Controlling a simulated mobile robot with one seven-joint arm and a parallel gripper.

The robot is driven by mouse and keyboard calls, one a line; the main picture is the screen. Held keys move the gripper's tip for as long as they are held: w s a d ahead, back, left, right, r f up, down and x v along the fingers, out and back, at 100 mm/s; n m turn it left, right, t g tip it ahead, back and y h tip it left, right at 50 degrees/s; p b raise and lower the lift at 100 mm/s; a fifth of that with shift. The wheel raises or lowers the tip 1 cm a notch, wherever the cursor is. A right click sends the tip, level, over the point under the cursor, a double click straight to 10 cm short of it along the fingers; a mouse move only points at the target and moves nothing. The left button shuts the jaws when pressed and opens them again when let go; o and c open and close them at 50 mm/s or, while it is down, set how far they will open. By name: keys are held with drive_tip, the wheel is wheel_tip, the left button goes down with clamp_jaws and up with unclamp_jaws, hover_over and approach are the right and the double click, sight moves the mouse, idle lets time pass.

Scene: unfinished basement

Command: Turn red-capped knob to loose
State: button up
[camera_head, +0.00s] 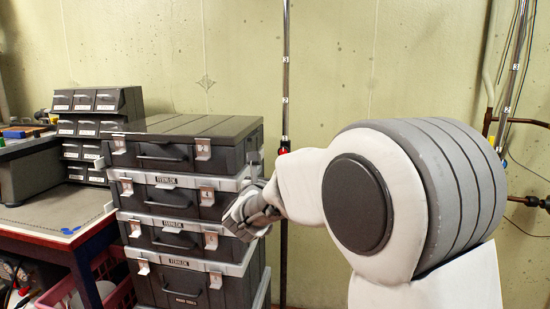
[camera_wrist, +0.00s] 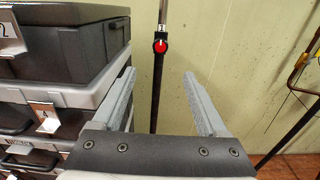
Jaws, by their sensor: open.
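The red-capped knob (camera_wrist: 160,46) sits on a thin upright pole in the wrist view, with a white mark across its red face. In the head view the knob (camera_head: 283,150) shows small and red on the same pole (camera_head: 285,60), just right of the case stack. My gripper (camera_wrist: 158,78) is open and empty, its two fingers spread on either side of the pole in the picture. The knob appears beyond the fingertips, apart from them. In the head view my gripper (camera_head: 250,212) is beside the case stack, partly hidden by my arm.
A stack of dark cases (camera_head: 190,140) with latches stands close at the left. Behind it are small drawers (camera_head: 100,100) and a workbench (camera_head: 60,215). A pale green wall (camera_head: 340,60) stands behind the pole. Pipes and cables (camera_head: 505,110) run along the right.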

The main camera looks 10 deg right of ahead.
sight(283, 152)
drive_tip(key=x, duration=1.7)
drive_tip(key=shift+s, duration=0.1)
clamp_jaws()
